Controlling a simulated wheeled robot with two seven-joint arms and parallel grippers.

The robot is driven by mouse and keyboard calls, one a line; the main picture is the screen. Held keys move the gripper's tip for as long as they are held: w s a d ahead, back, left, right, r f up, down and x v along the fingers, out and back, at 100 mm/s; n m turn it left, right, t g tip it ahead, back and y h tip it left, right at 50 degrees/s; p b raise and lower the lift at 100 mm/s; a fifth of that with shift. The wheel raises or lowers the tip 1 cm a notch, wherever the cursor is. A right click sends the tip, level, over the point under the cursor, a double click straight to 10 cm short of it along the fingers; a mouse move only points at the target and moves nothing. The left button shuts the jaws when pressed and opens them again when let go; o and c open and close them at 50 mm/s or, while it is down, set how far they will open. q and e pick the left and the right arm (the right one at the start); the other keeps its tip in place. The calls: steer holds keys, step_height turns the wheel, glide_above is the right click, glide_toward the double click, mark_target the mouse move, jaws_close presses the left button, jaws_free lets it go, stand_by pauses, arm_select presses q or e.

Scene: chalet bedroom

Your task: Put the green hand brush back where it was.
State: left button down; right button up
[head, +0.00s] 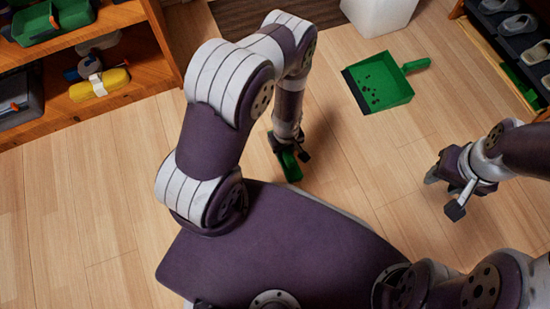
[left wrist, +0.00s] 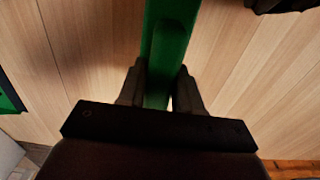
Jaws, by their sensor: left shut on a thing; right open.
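My left gripper (head: 290,149) is low over the wooden floor, in front of my base. It is shut on the green hand brush (head: 291,168), whose green end shows below the fingers. In the left wrist view the brush (left wrist: 170,45) runs up from between the two fingers; its bristles are hidden. Whether it touches the floor I cannot tell. A green dustpan (head: 383,84) with dark crumbs in it lies on the floor to the right of and beyond the left gripper. My right gripper (head: 446,194) is open and empty over the floor at the right.
A white bin (head: 378,15) stands at the back. A shoe rack (head: 508,48) is at the upper right. The floor at the left is clear.

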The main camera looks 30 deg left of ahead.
arm_select(q)
steer(key=a+f, duration=0.1)
steer(key=a+f+b, duration=0.1)
steer(key=shift+s+a, duration=0.35)
steer(key=shift+a, duration=0.05)
step_height(320, 180, down, 4)
steer(key=b, duration=0.3)
steer(key=shift+a+f+b, duration=0.1)
steer(key=shift+a+b, duration=0.05)
steer(key=shift+b, duration=0.2)
steer(key=shift+r, duration=0.25)
steer(key=shift+f, duration=0.15)
arm_select(e)
step_height(320, 180, down, 6)
steer(key=shift+r, duration=0.2)
arm_select(q)
steer(key=c, duration=0.8)
jaws_free()
steer(key=shift+o, duration=0.2)
